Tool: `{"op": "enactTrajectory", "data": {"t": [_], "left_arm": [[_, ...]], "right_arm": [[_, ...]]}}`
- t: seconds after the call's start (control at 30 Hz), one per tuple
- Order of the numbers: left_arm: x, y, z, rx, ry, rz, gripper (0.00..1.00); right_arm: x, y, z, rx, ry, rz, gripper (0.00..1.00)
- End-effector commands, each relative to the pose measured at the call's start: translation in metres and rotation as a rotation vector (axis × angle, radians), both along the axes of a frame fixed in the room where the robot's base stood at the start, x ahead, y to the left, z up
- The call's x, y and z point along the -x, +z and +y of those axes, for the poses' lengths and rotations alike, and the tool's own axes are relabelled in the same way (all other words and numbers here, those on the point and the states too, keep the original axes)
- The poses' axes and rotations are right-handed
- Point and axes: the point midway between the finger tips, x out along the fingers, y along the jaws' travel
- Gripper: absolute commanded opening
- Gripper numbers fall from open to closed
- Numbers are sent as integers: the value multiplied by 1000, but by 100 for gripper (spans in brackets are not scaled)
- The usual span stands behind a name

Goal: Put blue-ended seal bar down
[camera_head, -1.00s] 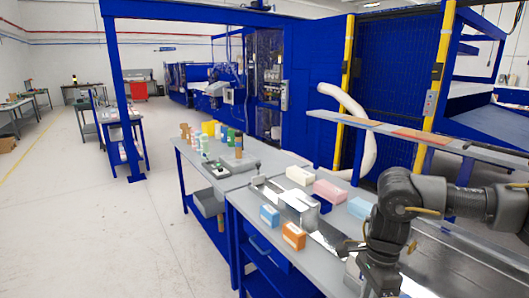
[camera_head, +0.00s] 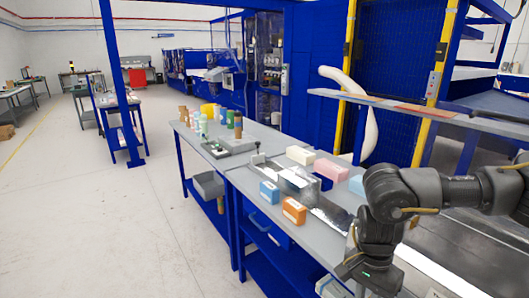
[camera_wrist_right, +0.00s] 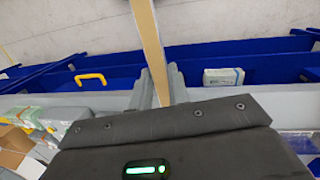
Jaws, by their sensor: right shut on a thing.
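My right gripper (camera_wrist_right: 160,88) is shut on a long, thin, tan bar (camera_wrist_right: 149,35) in the right wrist view. The bar runs up out of the picture from between the grey fingers. No blue end shows on the visible part, and the rest is hidden by the gripper or out of frame. In the head view my right gripper (camera_head: 350,268) hangs at the lower right over the near part of the grey bench (camera_head: 262,212). The bar cannot be made out there. My left gripper is not in view.
An orange block (camera_head: 293,211), a blue block (camera_head: 269,192), a cream block (camera_head: 300,155) and a pink block (camera_head: 330,170) lie around a shiny metal plate (camera_head: 297,181). A white box (camera_wrist_right: 222,77) stands right of the bar in the wrist view.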

Motion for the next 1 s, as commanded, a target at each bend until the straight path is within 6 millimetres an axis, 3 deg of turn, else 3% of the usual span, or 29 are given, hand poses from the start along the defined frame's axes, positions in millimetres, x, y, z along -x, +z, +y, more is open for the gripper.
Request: {"op": "enactTrajectory", "data": {"t": [0.2,0.5,0.57,1.0], "left_arm": [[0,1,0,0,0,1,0],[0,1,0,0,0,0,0],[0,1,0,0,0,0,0],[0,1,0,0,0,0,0]], "right_arm": [[0,0,3,2,108,-1,0],[49,-12,8,4,791,-2,0],[57,-11,5,3,863,-2,0],[59,-4,2,-7,904,1,0]]}}
